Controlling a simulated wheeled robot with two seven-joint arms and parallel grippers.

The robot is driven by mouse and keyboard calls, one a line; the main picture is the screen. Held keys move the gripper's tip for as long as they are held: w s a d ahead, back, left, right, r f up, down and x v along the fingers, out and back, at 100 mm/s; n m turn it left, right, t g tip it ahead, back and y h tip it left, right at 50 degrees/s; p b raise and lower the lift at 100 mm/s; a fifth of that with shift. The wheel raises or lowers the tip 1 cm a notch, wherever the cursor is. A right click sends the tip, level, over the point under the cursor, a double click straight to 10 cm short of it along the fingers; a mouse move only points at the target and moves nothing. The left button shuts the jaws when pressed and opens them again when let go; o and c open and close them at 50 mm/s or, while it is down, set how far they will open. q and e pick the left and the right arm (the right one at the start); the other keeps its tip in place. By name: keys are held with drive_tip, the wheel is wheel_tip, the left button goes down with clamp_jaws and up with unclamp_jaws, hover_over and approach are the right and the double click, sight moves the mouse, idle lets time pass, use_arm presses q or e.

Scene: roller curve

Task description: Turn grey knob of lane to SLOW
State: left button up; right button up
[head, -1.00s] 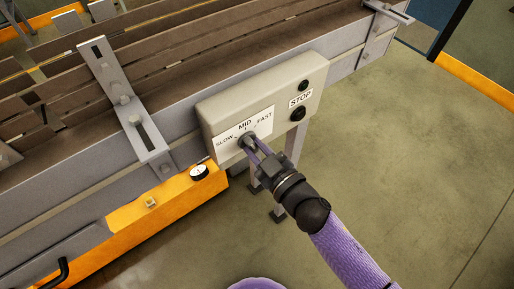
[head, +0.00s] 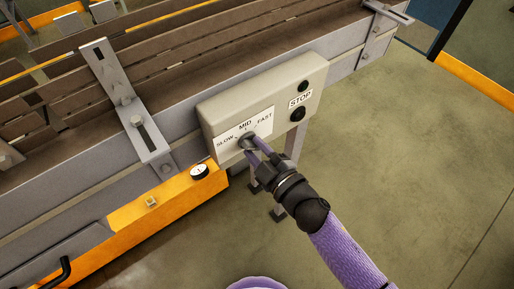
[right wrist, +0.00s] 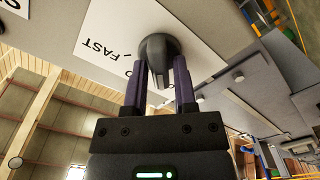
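The grey knob (head: 247,141) sits on the white SLOW, MID, FAST label (head: 232,137) of the beige control box (head: 312,75) on the conveyor's side. My right gripper (head: 254,145) is at the knob, its two purple fingers apart. In the right wrist view the dark knob (right wrist: 160,47) shows between and just beyond the fingertips (right wrist: 160,65), with a gap along its ridge, so the gripper looks open around it. The fingers partly hide the knob, and I cannot tell exactly which mark it points at. My left gripper is not in view.
A STOP label (head: 300,98) and two black buttons, one of them the lower button (head: 298,114), are on the box's right part. The slatted conveyor (head: 200,65) runs behind. The floor at right is clear.

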drive_tip(key=shift+o, duration=1.2)
drive_tip(key=v, duration=1)
